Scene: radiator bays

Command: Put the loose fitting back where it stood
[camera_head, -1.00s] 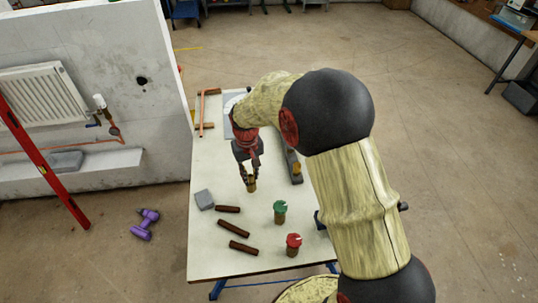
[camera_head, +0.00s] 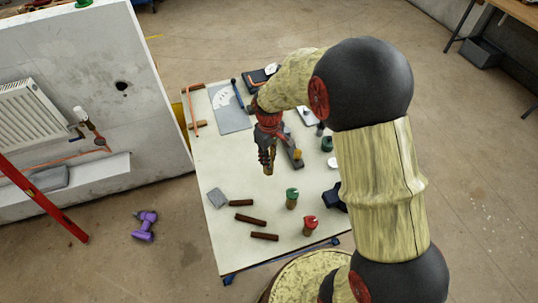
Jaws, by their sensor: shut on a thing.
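My gripper (camera_head: 267,160) is shut on a small brass-coloured fitting (camera_head: 268,173). The fitting hangs upright below the fingertips, over the middle of the white table (camera_head: 225,155). Whether its lower end touches the table is hard to tell. A green-capped fitting (camera_head: 292,197) and a red-capped fitting (camera_head: 310,225) stand upright on the table, nearer and to the right of my gripper. My arm hides part of the table's right side.
A grey plate (camera_head: 231,108) and copper pipe (camera_head: 194,112) lie at the back left. A wall with a radiator (camera_head: 28,115) and a purple drill (camera_head: 145,225) are left.

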